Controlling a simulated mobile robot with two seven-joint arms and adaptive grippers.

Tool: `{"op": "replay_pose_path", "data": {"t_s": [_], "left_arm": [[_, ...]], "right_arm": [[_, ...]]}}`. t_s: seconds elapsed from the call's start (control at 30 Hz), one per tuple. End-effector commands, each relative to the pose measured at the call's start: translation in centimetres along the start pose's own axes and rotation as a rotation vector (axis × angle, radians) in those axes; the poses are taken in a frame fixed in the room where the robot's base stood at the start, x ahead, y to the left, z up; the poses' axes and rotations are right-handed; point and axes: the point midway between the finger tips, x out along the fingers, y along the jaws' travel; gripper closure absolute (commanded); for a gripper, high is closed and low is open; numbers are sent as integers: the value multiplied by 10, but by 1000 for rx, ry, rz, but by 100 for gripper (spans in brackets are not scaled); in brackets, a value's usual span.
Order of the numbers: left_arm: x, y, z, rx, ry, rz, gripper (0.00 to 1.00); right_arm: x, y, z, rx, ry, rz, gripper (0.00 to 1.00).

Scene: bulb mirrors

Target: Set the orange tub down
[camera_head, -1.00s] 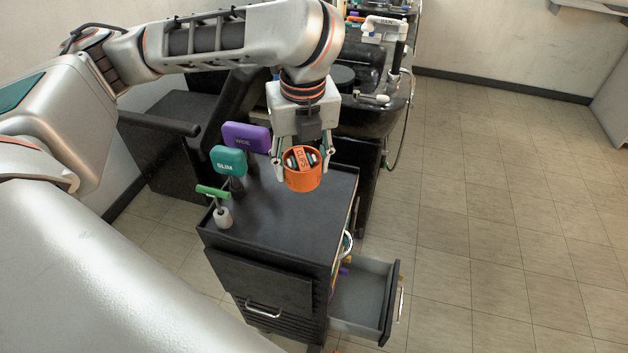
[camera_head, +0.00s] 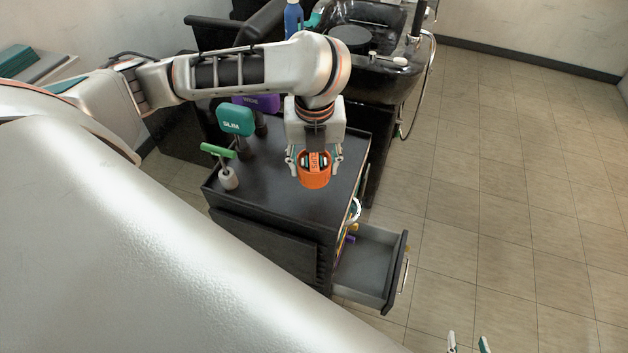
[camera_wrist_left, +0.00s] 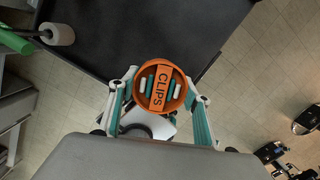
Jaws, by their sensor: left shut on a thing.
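The orange tub (camera_head: 314,178), with a CLIPS label and clips inside, is between the fingers of my left gripper (camera_head: 314,172). In the left wrist view the tub (camera_wrist_left: 160,66) sits upright, held between both fingers (camera_wrist_left: 160,98). It is over the front right part of the black cart top (camera_head: 272,200); I cannot tell whether its base touches the surface. My right gripper (camera_head: 468,345) shows only its two fingertips at the bottom edge of the head view. They are apart with nothing between them.
A green-handled tool (camera_head: 220,152), a teal SLIM paddle (camera_head: 235,120) and a purple WIDE paddle (camera_head: 258,102) stand on the cart's left side. An open drawer (camera_head: 365,270) juts out to the right. A black wash basin (camera_head: 365,45) stands behind. The cart top's front middle is clear.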

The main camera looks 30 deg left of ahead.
Motion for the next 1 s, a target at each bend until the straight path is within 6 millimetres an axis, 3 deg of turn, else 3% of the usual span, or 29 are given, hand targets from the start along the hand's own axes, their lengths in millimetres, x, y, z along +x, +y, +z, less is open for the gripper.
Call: {"op": "replay_pose_path", "data": {"t_s": [0.03,0.23,0.5,0.93,0.97,1.0], "left_arm": [[10,0,-2,0,3,1,75],[23,0,-3,0,0,0,75],[56,0,-8,0,1,0,75],[59,0,-8,-1,-2,0,75],[59,0,-8,-1,-2,0,50],[59,0,-8,-1,-2,0,39]], "right_arm": [[3,0,2,0,3,0,60],[6,0,9,-1,-4,1,60],[13,-2,28,0,-18,2,60],[12,-1,26,2,-17,3,60],[12,-1,26,2,-16,4,60],[12,-1,25,2,-14,4,60]]}}
